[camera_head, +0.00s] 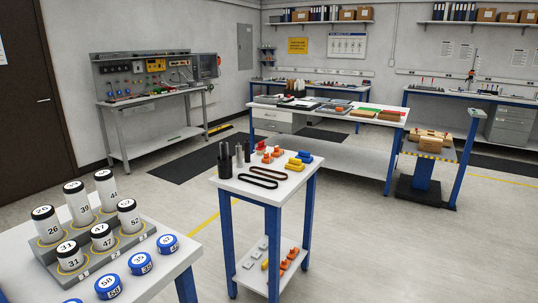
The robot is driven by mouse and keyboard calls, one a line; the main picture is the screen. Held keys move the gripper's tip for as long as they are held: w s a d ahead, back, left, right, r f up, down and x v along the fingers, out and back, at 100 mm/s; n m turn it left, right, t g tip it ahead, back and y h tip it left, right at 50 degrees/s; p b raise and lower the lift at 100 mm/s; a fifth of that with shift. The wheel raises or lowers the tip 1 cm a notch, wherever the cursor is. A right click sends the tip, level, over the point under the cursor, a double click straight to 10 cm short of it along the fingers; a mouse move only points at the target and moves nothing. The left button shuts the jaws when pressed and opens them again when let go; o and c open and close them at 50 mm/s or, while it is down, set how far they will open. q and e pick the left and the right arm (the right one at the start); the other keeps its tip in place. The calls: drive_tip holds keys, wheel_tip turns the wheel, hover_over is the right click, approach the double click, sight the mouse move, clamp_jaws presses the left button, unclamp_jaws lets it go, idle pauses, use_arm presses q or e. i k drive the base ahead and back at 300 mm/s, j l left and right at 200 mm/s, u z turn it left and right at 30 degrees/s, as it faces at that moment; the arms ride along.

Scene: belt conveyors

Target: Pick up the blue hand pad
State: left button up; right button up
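I cannot tell for sure which thing is the blue hand pad. A small blue piece (305,157) lies beside yellow pieces (294,164) on the small white table (236,183) in the middle; its shape is too small to make out. Several low round blue pieces with white numbered tops, one of them (140,263) near the front edge, lie on the white table (157,284) at the front left. Neither of my grippers is in view.
A grey stepped rack (130,240) holds several white numbered cylinders with black bands. The small table also bears black belts (263,176), orange pieces (272,155) and a black cup (225,165). Workbenches stand behind. The floor at the front right is clear.

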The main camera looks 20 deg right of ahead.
sight(305, 157)
drive_tip(key=i+l+u, duration=0.15)
drive_tip(key=l, duration=0.2)
drive_tip(key=i+l+u, duration=0.1)
drive_tip(key=i+l, duration=0.15)
drive_tip(key=i+l+u, duration=0.15)
drive_tip(key=l, duration=0.35)
drive_tip(key=i+l+u, duration=0.1)
drive_tip(key=l, duration=0.3)
drive_tip(key=i+l+u, duration=0.15)
drive_tip(key=l, duration=0.25)
